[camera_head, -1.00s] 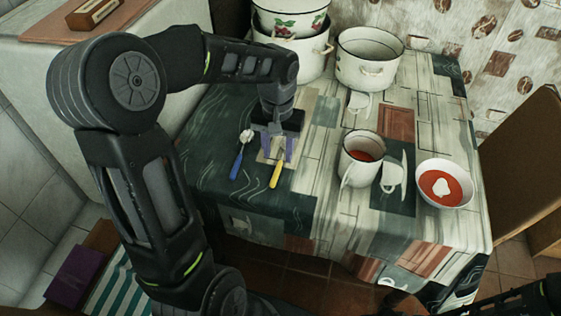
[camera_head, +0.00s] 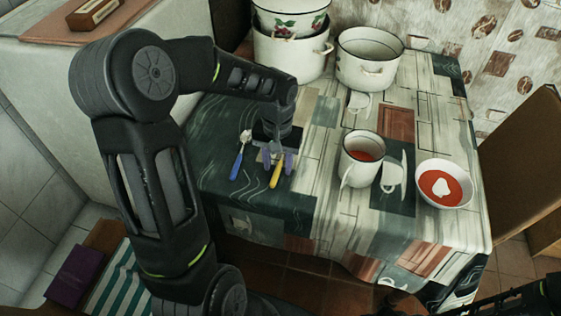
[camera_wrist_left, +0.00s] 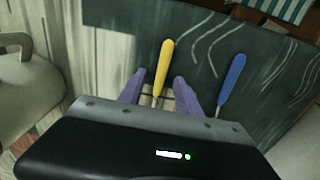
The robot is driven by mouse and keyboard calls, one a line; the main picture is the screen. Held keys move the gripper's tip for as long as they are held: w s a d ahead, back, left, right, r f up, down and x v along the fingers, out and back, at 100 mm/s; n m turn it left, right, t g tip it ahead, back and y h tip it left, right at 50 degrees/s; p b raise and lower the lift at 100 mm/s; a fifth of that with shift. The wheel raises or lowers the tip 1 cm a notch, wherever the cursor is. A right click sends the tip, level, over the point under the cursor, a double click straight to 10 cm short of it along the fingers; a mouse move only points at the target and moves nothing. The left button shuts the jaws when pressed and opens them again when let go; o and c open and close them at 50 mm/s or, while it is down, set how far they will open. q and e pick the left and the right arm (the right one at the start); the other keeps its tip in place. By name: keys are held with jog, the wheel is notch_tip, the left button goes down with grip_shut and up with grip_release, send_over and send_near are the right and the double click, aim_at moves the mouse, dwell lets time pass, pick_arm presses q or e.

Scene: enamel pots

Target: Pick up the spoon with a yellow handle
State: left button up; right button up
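The spoon with a yellow handle (camera_head: 276,175) lies on the table near its left front edge; in the left wrist view its handle (camera_wrist_left: 165,60) runs up between the fingers. Its bowl end is hidden behind my gripper. My left gripper (camera_head: 277,160) points down at the spoon. It is open, with purple fingers (camera_wrist_left: 157,88) on either side of the handle and gaps showing. A spoon with a blue handle (camera_head: 238,163) lies just left of it, and right of it in the wrist view (camera_wrist_left: 232,80).
A white mug (camera_head: 360,160) with red liquid stands right of the spoons. A white bowl (camera_head: 440,203) of red soup is farther right. White enamel pots (camera_head: 368,60) stand at the back. The front left tabletop is clear.

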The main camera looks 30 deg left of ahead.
pick_arm(q)
jog(key=shift+c, duration=0.3)
grip_shut()
dwell(0.3)
